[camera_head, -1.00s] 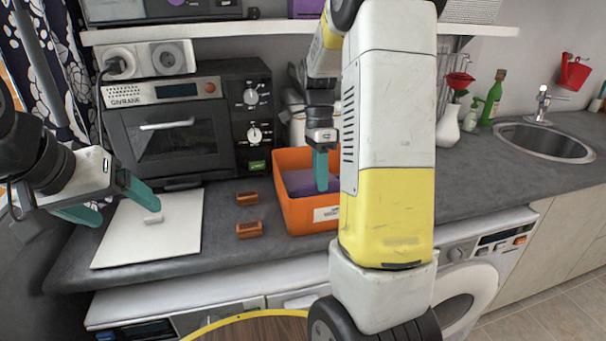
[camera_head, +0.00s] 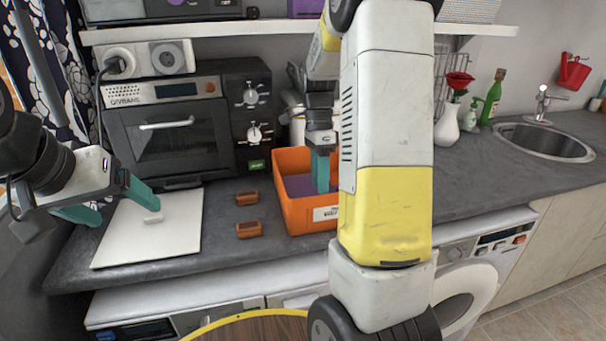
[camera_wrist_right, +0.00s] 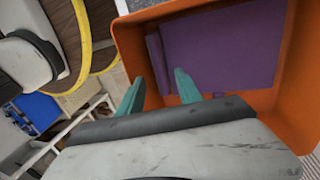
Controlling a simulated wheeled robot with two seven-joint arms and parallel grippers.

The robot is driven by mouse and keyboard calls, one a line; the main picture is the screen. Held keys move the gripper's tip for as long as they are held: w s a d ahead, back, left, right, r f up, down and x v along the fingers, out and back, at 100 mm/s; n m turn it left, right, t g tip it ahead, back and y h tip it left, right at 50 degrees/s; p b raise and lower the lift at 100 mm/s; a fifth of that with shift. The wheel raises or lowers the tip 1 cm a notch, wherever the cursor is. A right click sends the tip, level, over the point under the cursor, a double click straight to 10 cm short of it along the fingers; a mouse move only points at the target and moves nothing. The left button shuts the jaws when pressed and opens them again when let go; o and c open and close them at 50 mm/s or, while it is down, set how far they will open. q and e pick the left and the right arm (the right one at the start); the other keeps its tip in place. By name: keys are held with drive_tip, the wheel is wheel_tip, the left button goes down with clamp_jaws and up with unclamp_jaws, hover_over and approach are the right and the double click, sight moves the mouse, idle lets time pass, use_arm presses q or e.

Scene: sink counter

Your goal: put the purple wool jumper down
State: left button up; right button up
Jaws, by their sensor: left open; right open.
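The purple wool jumper (camera_head: 299,185) lies folded inside the orange bin (camera_head: 293,215) on the counter. In the right wrist view the jumper (camera_wrist_right: 220,50) covers much of the floor of the bin (camera_wrist_right: 130,45). My right gripper (camera_head: 321,175) points down into the bin. Its teal fingers (camera_wrist_right: 160,92) are apart, with the jumper below and beyond them; whether they touch it I cannot tell. My left gripper (camera_head: 125,205) is open and empty above the white board at the left. My right arm hides the right part of the bin.
A black oven (camera_head: 170,130) stands behind. A vase (camera_head: 447,127) and sink (camera_head: 545,142) are to the right.

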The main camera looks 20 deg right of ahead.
drive_tip(key=v, duration=1.1)
drive_tip(key=s+a+n+t+y, duration=0.1)
drive_tip(key=s+a+n+t, duration=0.3)
drive_tip(key=s+n, duration=0.5)
drive_tip(key=s+a+r+n+t, duration=0.1)
drive_tip(key=s+a+n+t, duration=0.4)
drive_tip(key=s+a+n, duration=0.2)
drive_tip(key=s+n, duration=0.2)
drive_tip(key=n, duration=0.1)
drive_tip(key=shift+s+r+y, duration=0.25)
drive_tip(key=shift+s+y, duration=0.05)
drive_tip(key=shift+y, duration=0.1)
